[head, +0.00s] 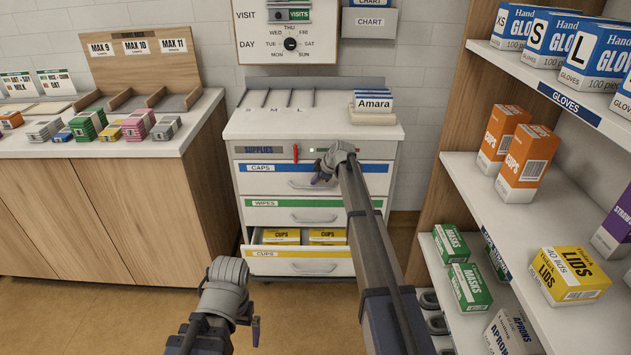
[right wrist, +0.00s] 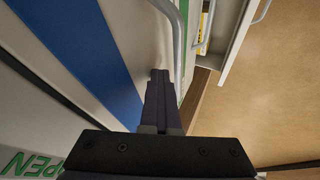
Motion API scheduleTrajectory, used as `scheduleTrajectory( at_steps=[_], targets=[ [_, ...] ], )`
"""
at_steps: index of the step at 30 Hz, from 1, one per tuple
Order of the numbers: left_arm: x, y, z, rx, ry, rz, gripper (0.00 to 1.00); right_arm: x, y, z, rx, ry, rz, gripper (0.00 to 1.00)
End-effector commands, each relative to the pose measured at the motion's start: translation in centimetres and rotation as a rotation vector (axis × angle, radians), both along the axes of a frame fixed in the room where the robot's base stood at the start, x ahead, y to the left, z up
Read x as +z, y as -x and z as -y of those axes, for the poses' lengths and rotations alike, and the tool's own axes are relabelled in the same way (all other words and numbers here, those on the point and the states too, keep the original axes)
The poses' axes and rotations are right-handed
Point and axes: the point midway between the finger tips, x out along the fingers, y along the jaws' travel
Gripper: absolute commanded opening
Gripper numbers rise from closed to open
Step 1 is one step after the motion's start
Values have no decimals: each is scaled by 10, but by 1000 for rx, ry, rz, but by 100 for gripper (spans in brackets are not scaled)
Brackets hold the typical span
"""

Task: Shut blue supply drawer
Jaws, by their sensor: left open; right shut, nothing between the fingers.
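The blue supply drawer (head: 272,168), labelled CAPS, is the top drawer of the white cabinet. Its front looks flush with the cabinet. My right gripper (head: 322,178) is shut and empty, in front of this drawer close to its handle (head: 300,184). In the right wrist view, the shut fingers (right wrist: 160,78) lie beside the handle bar (right wrist: 177,45) and the blue band (right wrist: 85,50); I cannot tell whether they touch. My left gripper (head: 256,331) is open, low in front of the cabinet and away from it.
The green WIPES drawer (head: 265,216) looks shut. The yellow CUPS drawer (head: 290,268) stands out, with yellow boxes inside. A red tab (head: 295,153) is on the SUPPLIES panel. A wooden counter (head: 120,215) is at left, a stocked shelf unit (head: 500,200) at right. Floor in front is clear.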

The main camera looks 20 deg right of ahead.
Motion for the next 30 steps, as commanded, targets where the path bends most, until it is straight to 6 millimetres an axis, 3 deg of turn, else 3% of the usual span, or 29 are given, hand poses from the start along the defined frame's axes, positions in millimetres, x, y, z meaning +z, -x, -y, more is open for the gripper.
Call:
scheduleTrajectory(
  at_steps=[1,13,30],
  targets=[
    [0,0,0,0,0,0,100,2,-7,2,-6,2,14,0],
    [13,-1,6,0,0,-3,100,13,-2,3,-5,0,9,0],
    [81,11,58,-1,-1,-1,100,80,53,21,0,-1,1,0]
  ],
)
